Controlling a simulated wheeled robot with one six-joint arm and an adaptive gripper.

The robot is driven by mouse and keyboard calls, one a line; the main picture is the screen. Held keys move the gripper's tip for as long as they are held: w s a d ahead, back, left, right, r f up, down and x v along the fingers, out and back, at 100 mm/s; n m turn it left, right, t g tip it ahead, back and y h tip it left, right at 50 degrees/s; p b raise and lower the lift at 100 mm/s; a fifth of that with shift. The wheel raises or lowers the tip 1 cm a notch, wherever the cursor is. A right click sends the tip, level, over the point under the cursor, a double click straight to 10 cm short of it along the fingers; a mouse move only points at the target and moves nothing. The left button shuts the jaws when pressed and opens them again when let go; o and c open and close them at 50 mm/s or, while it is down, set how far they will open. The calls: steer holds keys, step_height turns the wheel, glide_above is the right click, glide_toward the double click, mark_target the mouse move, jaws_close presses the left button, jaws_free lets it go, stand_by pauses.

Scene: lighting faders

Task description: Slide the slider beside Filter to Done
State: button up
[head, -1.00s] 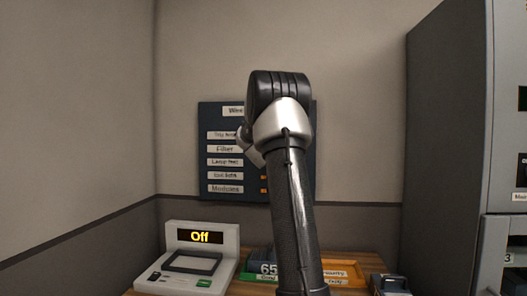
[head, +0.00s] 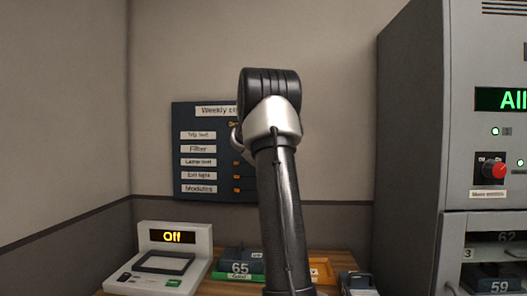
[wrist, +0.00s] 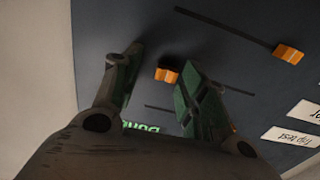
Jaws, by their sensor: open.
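The dark blue board (head: 205,122) hangs on the back wall in the head view, with a Filter label (head: 198,149) second from the top. My arm covers the Filter slider there. In the wrist view the board appears turned about. The orange slider (wrist: 166,74) in the row that lines up with the partly cut-off Filter label (wrist: 316,108) is at the left end of its visible slot. The green Done word (wrist: 140,127) is near that end. My gripper (wrist: 159,62) is open, its fingers on either side of this slider; contact cannot be told.
The Lamp test slider (wrist: 288,54) stands at the right end of its slot in the wrist view. A grey cabinet (head: 418,130) rises at the right.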

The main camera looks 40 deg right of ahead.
steer(key=shift+a, duration=0.15)
steer(key=v, duration=1.1)
steer(key=shift+s+a, duration=0.25)
steer(key=shift+s, duration=0.1)
